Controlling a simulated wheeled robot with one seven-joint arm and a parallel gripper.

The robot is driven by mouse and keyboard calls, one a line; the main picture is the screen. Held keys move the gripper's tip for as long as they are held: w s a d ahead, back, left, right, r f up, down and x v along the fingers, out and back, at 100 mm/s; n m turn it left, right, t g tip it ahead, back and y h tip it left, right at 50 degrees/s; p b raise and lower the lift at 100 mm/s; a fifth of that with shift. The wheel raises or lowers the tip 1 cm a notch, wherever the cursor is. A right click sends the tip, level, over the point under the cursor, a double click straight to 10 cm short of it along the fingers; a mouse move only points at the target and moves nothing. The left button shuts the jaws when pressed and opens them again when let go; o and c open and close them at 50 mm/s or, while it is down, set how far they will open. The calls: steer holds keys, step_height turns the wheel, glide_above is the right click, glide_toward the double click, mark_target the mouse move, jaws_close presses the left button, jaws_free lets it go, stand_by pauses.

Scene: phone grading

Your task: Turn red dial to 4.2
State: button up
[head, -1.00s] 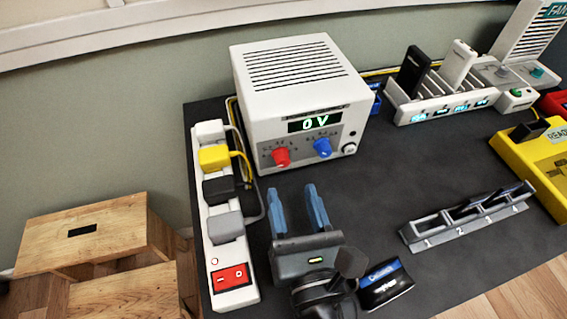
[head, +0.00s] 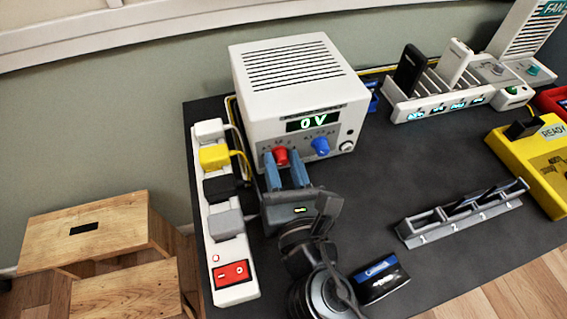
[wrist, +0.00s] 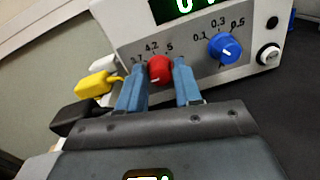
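The red dial (head: 281,156) is on the front of a white box-shaped power unit (head: 292,75), left of a blue dial (head: 320,146). In the wrist view the red dial (wrist: 160,69) has the marks 3.7, 4.2 and 5 around its top; a small pale mark shows low on its face. The unit's green display (head: 313,122) reads 0 V. My gripper (head: 284,160) is open, its blue fingers on either side of the red dial. In the wrist view my gripper (wrist: 160,72) straddles the dial; I cannot tell whether the fingers touch it.
A white power strip (head: 236,291) with plugs and a red switch (head: 231,273) runs along the table's left edge. A grey numbered rack (head: 463,217) and a dark labelled packet (head: 381,279) lie to the right. A yellow device (head: 540,165) is at far right.

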jaws_close()
steer(key=shift+m, duration=0.4)
steer(key=m, duration=0.3)
steer(key=shift+d+m+p, duration=0.1)
steer(key=shift+m+p, duration=0.2)
steer(key=shift+p, duration=0.05)
steer(key=m, duration=0.4)
steer(key=shift+g, duration=0.3)
steer(key=m, duration=0.4)
steer(key=shift+d+m, duration=0.1)
steer(key=shift+m, duration=0.3)
steer(key=shift+f+m+y, duration=0.1)
steer(key=shift+m+y, duration=0.4)
steer(key=shift+m, duration=1.4)
